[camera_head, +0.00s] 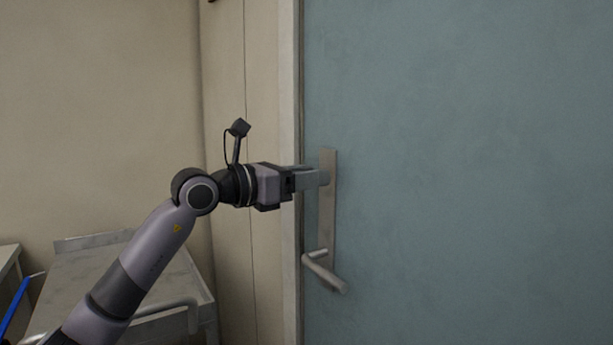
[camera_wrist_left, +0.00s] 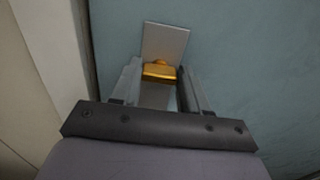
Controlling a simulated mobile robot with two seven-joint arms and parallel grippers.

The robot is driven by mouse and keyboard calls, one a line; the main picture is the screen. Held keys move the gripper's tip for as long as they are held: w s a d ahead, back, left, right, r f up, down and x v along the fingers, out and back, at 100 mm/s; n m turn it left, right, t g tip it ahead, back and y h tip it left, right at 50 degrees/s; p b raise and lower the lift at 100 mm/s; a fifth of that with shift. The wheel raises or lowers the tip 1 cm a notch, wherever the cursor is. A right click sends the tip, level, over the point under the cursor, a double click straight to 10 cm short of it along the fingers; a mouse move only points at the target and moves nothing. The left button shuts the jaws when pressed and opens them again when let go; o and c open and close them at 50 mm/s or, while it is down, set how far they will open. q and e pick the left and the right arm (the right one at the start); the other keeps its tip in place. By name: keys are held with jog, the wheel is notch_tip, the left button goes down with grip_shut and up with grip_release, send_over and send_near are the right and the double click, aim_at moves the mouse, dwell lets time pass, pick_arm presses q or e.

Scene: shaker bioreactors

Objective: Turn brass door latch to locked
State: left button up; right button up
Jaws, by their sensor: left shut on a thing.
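The brass latch (camera_wrist_left: 159,71) shows in the left wrist view as a gold piece on the metal door plate (camera_wrist_left: 166,40). My left gripper (camera_wrist_left: 160,82) has its two fingers on either side of the latch and is shut on it. In the head view my left gripper (camera_head: 322,176) reaches in from the left to the upper part of the plate (camera_head: 327,222), and its fingers hide the latch there. The latch's exact turn angle is hard to tell. My right gripper is not in view.
A silver lever handle (camera_head: 324,273) sticks out at the plate's lower end, below my gripper. The blue-green door (camera_head: 460,180) fills the right side, with its pale frame (camera_head: 289,90) to the left. A grey metal cart (camera_head: 85,270) stands at the lower left.

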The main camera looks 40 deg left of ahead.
pick_arm(q)
jog(key=shift+m, duration=0.3)
jog(key=shift+s+d+f+m+b, duration=0.1)
jog(key=shift+m+b, duration=0.6)
jog(key=shift+m, duration=2.2)
jog(key=shift+d+f+m+b, duration=0.1)
jog(key=shift+m+b, duration=0.6)
jog(key=shift+m, duration=2.2)
jog(key=shift+s+d+f+m+b, duration=0.1)
jog(key=shift+m+b, duration=0.6)
jog(key=shift+m, duration=2.2)
jog(key=o, duration=1.1)
jog(key=shift+c, duration=0.2)
